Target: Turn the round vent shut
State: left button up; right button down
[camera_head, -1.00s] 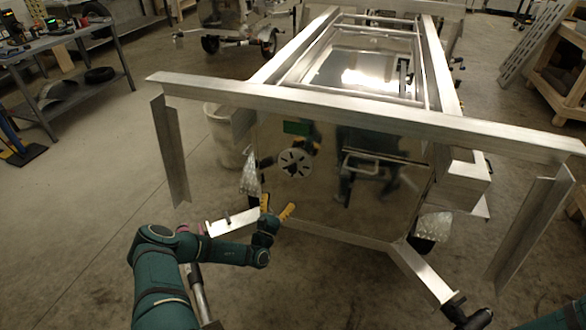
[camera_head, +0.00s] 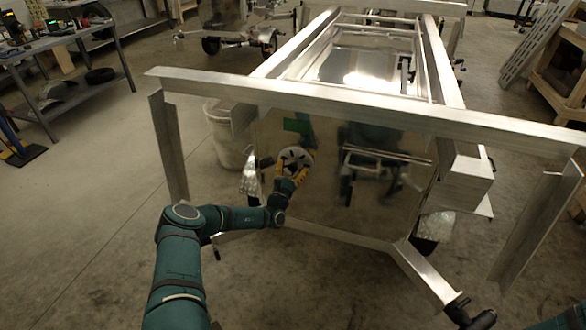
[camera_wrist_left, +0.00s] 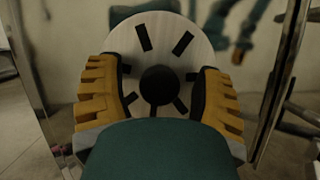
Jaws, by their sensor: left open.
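The round vent (camera_head: 296,155) is a pale disc with dark radial slots on the trailer's shiny front panel. In the left wrist view the vent (camera_wrist_left: 170,45) fills the upper middle, with a dark round knob (camera_wrist_left: 160,84) at its centre. My left gripper (camera_head: 291,172) is at the vent, its yellow fingers open. In the left wrist view the left gripper's fingers (camera_wrist_left: 160,95) stand on either side of the knob, apart from it, overlapping the disc's edges. I cannot tell whether they touch the disc. The lower part of the vent is hidden by my gripper.
The trailer's aluminium crossbar (camera_head: 350,105) runs above the vent, with an upright post (camera_head: 169,145) to the left. A white bin (camera_head: 226,140) stands behind, left of the panel. A workbench (camera_head: 60,50) is at the far left.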

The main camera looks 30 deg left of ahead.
pick_arm(q)
grip_shut()
pick_arm(e)
jog(key=shift+r, duration=0.1)
